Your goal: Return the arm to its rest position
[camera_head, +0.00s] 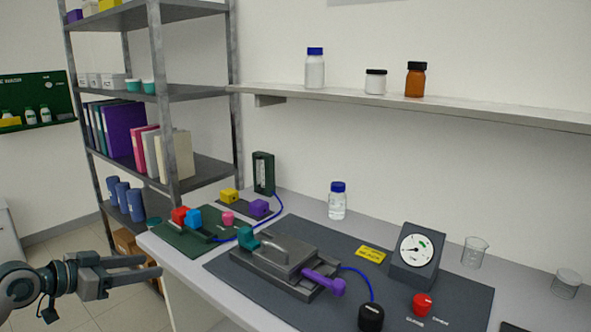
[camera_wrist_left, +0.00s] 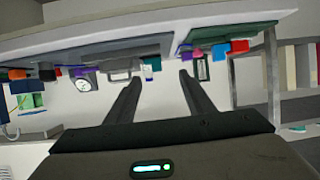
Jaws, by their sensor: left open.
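My left gripper (camera_head: 152,266) is open and empty, off the left edge of the bench (camera_head: 160,250), beside its left front corner. In the left wrist view, the two spread fingers of the left gripper (camera_wrist_left: 160,78) have nothing between them that they hold; the bench and its items appear upside down beyond. The membrane rig (camera_head: 285,260), a grey block with a handle, a teal part (camera_head: 247,238) and a purple lever (camera_head: 324,283), sits on the dark mat (camera_head: 440,290), well right of the gripper. My right gripper is not in view.
A dial gauge (camera_head: 416,250), black knob (camera_head: 371,317), red button (camera_head: 422,304) and blue-capped bottle (camera_head: 337,203) stand on the bench. A green mat (camera_head: 190,243) holds coloured blocks near the left edge. A metal shelf rack (camera_head: 160,100) stands behind. Floor (camera_head: 70,250) shows left of the bench.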

